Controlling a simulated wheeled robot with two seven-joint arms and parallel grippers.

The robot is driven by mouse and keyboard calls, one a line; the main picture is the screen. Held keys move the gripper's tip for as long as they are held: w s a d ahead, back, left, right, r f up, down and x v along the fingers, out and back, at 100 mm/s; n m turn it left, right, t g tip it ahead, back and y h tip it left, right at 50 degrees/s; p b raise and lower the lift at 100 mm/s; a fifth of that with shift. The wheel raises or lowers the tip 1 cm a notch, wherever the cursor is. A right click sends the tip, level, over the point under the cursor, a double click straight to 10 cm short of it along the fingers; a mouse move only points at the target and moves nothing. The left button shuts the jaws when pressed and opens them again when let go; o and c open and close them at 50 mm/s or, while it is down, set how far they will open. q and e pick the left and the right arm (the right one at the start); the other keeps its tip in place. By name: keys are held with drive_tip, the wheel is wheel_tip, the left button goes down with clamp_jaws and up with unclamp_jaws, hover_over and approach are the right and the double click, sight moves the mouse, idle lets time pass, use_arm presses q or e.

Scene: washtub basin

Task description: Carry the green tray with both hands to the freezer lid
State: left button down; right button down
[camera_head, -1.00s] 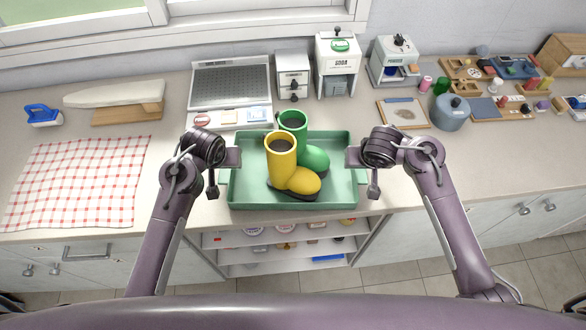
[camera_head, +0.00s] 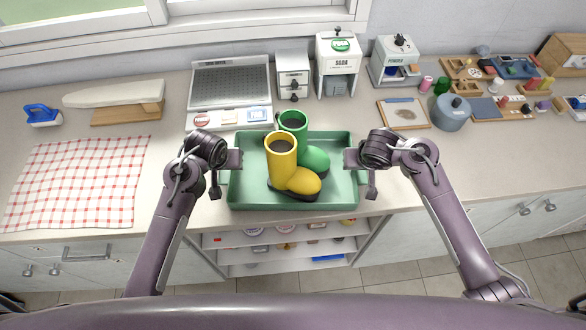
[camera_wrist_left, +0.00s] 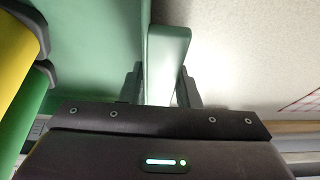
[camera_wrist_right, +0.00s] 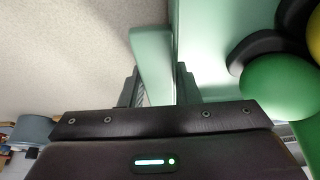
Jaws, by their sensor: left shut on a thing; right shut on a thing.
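The green tray (camera_head: 250,197) is at the front of the counter, above the open shelves. A yellow boot (camera_head: 298,181) and a green boot (camera_head: 316,160) are in it. My left gripper (camera_head: 232,160) is shut on the tray's left side; the left wrist view shows its fingers either side of the tray's handle (camera_wrist_left: 170,60). My right gripper (camera_head: 352,160) is shut on the right side; the right wrist view shows the fingers around the other handle (camera_wrist_right: 152,60). Whether the tray touches the counter cannot be told. No freezer lid can be made out.
A scale (camera_head: 230,85), white dispensers (camera_head: 338,62) and a blue-grey pot (camera_head: 453,113) stand behind. A checked cloth (camera_head: 78,180) and an ironing board (camera_head: 115,93) lie left. The counter right of the tray is mostly clear at the front.

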use_arm(q)
drive_tip(key=shift+r, duration=0.25)
use_arm(e)
drive_tip(key=shift+r, duration=0.2)
